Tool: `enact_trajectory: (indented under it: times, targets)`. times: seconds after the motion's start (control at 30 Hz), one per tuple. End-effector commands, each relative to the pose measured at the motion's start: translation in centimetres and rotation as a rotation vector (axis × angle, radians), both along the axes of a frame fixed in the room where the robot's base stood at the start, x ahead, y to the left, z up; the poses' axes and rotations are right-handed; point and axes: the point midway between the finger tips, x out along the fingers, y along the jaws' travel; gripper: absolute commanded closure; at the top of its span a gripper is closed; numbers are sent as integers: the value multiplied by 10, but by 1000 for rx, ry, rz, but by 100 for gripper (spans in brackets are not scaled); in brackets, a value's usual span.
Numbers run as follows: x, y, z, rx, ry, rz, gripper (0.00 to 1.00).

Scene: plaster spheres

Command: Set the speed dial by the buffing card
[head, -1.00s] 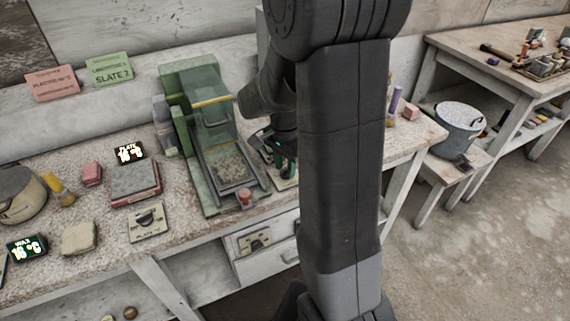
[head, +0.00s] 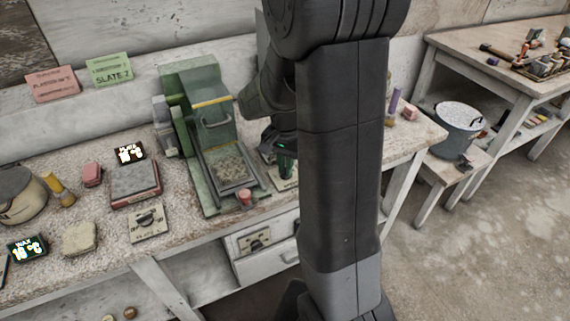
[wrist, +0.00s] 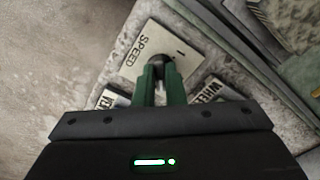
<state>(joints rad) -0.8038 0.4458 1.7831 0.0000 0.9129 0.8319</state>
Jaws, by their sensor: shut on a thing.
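The speed dial's plate (wrist: 133,57), a cream plate lettered SPEED, shows in the wrist view, with the dark round knob (wrist: 161,60) between the tips of my green fingers. My gripper (wrist: 162,72) is shut on this knob; the fingers hide part of it. In the head view my gripper (head: 286,165) is low at the bench, right of the green machine (head: 212,140), partly behind my arm. Two cards stand at the back: a pink one (head: 52,84) with lettering too small to read surely, and a green one (head: 109,71) reading SLATE 2.
A plate dial (head: 148,222) lies on the bench front, near a grey-topped block (head: 134,185). A bucket (head: 459,130) stands on a stool at right.

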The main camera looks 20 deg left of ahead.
Motion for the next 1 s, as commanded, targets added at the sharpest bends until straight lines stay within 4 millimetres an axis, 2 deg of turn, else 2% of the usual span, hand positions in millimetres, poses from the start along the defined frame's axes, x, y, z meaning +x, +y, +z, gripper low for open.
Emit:
enact_trajectory:
  times: [0.6,1.0]
  targets:
    - [1,-2,1,1,-2,575,100]
    - [2,-3,1,1,-3,823,100]
